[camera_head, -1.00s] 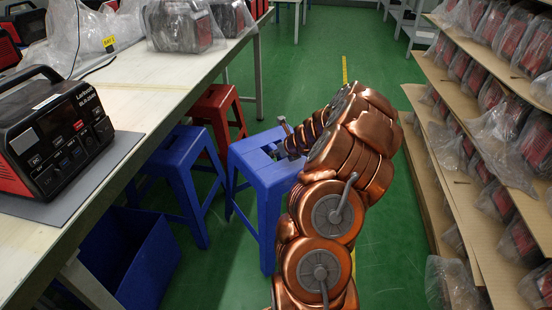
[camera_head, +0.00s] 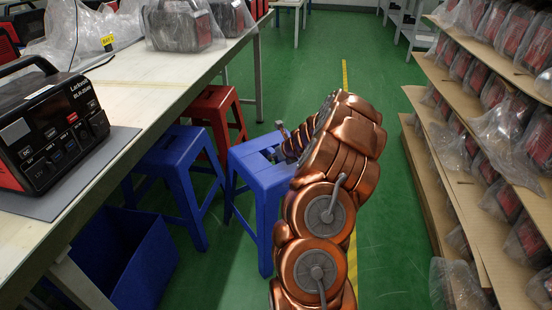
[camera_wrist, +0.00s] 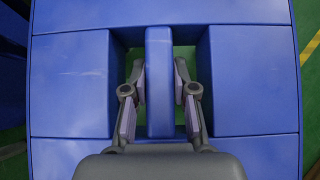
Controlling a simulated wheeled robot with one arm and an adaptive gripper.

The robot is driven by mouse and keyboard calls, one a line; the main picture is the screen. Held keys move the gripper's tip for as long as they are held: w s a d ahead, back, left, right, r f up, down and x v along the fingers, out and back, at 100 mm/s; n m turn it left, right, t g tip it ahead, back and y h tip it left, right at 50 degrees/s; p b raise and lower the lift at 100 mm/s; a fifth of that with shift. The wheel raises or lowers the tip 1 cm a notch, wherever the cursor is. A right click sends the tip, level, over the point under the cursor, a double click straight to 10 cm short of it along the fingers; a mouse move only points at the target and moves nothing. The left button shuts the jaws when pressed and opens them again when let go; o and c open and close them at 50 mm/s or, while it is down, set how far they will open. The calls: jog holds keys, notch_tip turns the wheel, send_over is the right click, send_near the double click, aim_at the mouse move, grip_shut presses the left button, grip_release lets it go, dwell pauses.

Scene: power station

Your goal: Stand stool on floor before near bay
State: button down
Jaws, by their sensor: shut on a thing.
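My gripper (camera_wrist: 159,90) has one finger in each slot, shut on that bar. It also shows small in the head view (camera_head: 281,148). The stool looks upright.
A second blue stool (camera_head: 178,172) and a red stool (camera_head: 214,110) stand close at the left, partly under the workbench (camera_head: 128,95). A blue bin (camera_head: 125,255) is at front left. Shelves of wrapped units (camera_head: 490,150) line the right. Green floor (camera_head: 385,180) is open between.

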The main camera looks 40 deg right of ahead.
jog(key=shift+r, duration=0.1)
jog(key=c, duration=0.9)
grip_release()
